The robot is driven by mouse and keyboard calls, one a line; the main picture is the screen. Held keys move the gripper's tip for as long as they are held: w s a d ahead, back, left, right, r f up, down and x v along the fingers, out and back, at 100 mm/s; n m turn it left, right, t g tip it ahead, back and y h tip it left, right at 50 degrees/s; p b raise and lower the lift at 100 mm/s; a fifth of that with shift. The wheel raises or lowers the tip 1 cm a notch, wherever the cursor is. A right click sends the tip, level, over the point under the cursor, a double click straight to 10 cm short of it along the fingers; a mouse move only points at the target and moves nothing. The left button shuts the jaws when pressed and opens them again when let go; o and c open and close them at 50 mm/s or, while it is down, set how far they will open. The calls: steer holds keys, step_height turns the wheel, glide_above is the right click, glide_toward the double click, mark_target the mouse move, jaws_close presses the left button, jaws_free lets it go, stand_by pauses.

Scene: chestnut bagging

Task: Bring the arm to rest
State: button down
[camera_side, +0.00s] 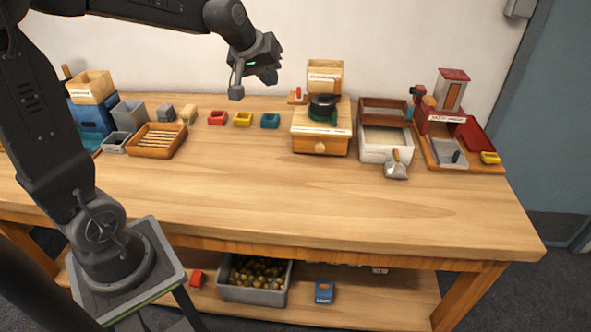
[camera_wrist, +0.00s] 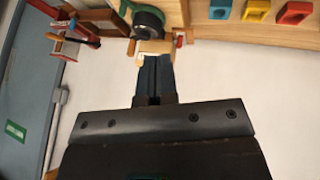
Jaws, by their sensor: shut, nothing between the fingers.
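My gripper (camera_side: 268,77) is raised in the air above the back of the workbench (camera_side: 300,200), near the wall, left of the wooden box with the green and black top (camera_side: 318,128). It holds nothing. In the wrist view its dark fingers (camera_wrist: 157,62) are together, with the pale wall behind them. The bench appears upside down at the top of that view. My gripper touches nothing on the bench.
A slatted wooden tray (camera_side: 157,152) is at left. A white bin (camera_side: 372,153), scoop (camera_side: 396,171) and red-roofed device (camera_side: 452,91) are at right. The front is clear.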

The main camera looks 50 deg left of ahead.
steer(key=s+d+m, duration=0.4)
steer(key=s+d, duration=0.2)
steer(key=s, duration=0.4)
steer(key=s+d+m+g+h, duration=0.1)
steer(key=s+d+m, duration=0.3)
steer(key=s+d, duration=0.3)
steer(key=s, duration=0.3)
steer(key=shift+s+d+f, duration=0.15)
steer(key=shift+s+f, duration=0.1)
steer(key=shift+f, duration=0.15)
